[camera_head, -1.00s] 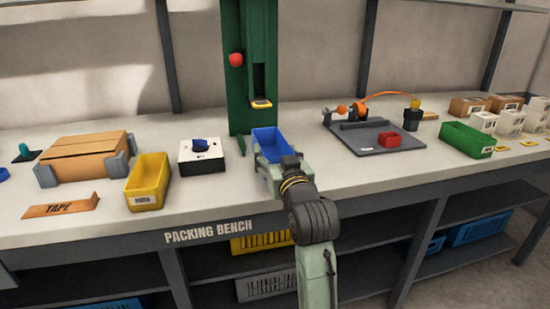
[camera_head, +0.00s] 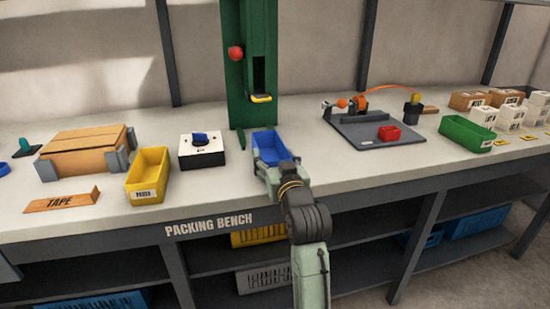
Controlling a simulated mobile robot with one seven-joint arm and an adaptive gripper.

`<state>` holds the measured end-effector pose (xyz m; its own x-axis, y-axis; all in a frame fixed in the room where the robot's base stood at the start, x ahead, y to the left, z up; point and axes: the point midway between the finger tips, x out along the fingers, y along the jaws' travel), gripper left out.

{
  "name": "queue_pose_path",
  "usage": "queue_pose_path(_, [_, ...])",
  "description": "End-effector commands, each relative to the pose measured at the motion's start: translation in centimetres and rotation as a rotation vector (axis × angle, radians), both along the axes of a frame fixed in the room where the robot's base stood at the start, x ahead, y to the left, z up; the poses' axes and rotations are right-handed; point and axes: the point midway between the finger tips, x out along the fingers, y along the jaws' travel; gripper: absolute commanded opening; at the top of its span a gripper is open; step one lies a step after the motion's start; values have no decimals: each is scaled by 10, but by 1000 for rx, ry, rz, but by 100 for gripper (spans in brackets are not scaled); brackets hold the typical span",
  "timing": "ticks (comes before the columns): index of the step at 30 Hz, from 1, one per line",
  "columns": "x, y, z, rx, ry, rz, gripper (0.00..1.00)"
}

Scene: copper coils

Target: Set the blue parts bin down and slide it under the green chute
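The blue parts bin (camera_head: 267,141) is at the middle of the bench, just in front of the green chute (camera_head: 260,72) and a little below its yellow-edged mouth. My gripper (camera_head: 273,172) is at the bin's near end, with its fingers along the two sides, and appears shut on it. The bin looks upright, at or very near the bench top. My gripper hides its near end and underside, so I cannot tell whether it touches the bench.
A white switch box (camera_head: 202,150) with a blue knob stands left of the bin, with a yellow bin (camera_head: 148,178) beyond it. A dark grey board (camera_head: 352,134) carrying a red tray (camera_head: 389,132) lies to the right. Bare bench (camera_head: 325,172) lies between bin and board.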

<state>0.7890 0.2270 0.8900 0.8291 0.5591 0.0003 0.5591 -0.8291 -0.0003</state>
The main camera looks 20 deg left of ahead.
Motion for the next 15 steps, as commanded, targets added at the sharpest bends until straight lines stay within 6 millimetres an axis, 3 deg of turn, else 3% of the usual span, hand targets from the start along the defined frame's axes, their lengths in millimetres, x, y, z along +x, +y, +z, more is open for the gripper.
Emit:
queue_pose_path(6, [0,0,0,0,0,0,80])
queue_pose_path(15, [0,0,1,0,0,0,81])
